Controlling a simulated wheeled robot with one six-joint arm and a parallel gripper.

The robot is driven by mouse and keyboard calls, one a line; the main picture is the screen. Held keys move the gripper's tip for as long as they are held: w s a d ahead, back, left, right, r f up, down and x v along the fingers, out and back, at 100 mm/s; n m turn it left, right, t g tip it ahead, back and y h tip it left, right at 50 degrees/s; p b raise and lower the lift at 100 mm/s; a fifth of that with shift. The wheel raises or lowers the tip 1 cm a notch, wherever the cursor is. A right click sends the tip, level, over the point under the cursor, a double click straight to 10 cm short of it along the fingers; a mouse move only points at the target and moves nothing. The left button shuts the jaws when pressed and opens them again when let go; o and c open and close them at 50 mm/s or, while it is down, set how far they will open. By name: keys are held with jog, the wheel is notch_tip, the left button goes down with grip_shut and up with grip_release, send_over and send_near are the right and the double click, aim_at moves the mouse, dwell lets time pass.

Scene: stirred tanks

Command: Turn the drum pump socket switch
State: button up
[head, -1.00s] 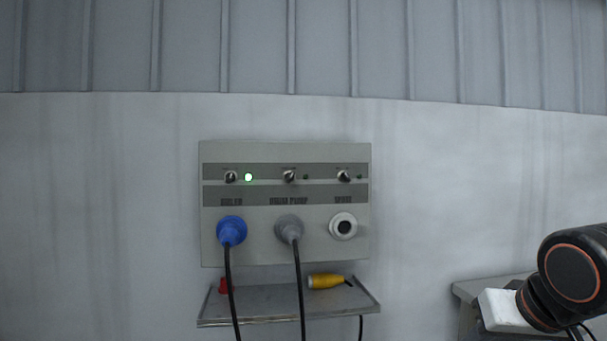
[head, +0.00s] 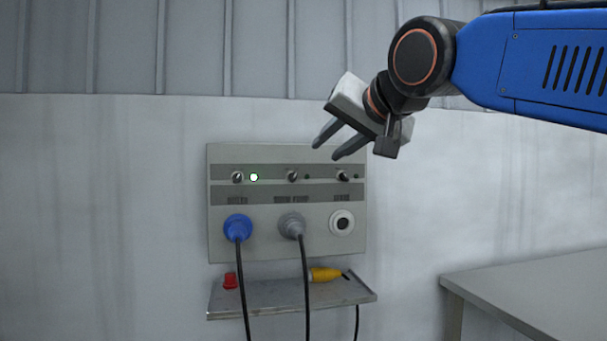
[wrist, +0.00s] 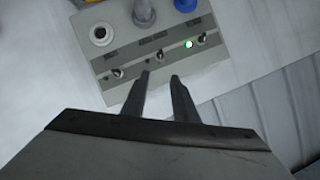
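The drum pump socket switch (head: 292,176) is the middle of three small knobs on the grey socket panel (head: 214,220). Its small lamp (head: 307,176) is dark. The grey plug (head: 291,226) sits in the socket below it, with a black cable hanging down. My gripper (head: 326,150) is open and empty, up and right of the switch in the head view, its fingers pointing down-left. In the wrist view the switch (wrist: 158,57) shows just beyond the gap between my fingertips (wrist: 160,74), apart from them. The knob's exact angle is too small to tell.
The left switch (head: 237,177) has a lit green lamp (head: 254,177) and a blue plug (head: 238,228) below. The right switch (head: 343,175) is above an empty socket (head: 342,222). A shelf (head: 290,296) holds red and yellow connectors. A grey table (head: 540,290) stands right.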

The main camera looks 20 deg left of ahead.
aim_at(296, 174)
jog(key=x, duration=1.7)
jog(key=shift+a+f, duration=0.1)
jog(key=shift+a, duration=0.05)
grip_shut()
